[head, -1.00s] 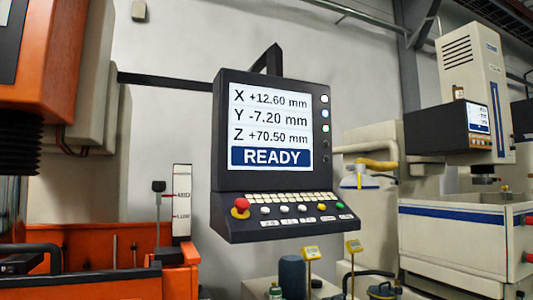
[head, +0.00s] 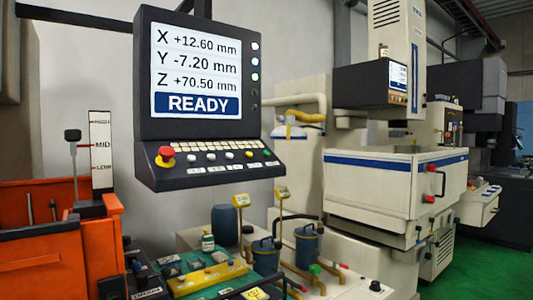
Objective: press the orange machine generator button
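The control panel (head: 197,90) of the orange machine hangs at the upper left of the head view, its screen reading READY with X, Y and Z values. Its lower sloped console (head: 210,178) carries a red mushroom button on a yellow base (head: 166,154), a row of small white buttons (head: 210,156), a yellow one (head: 249,154) and a green one (head: 267,153). The small labels below them are too small to read, so I cannot tell which is the generator button. Part of the orange machine (head: 50,255) shows at the lower left. Neither gripper is in view.
Below the panel is a green mat (head: 225,283) with a yellow bar (head: 208,278) and small items. Blue canisters (head: 307,246) and yellow gauges (head: 241,200) stand beside it. A white machine (head: 390,180) stands to the right; green floor (head: 475,270) is open at far right.

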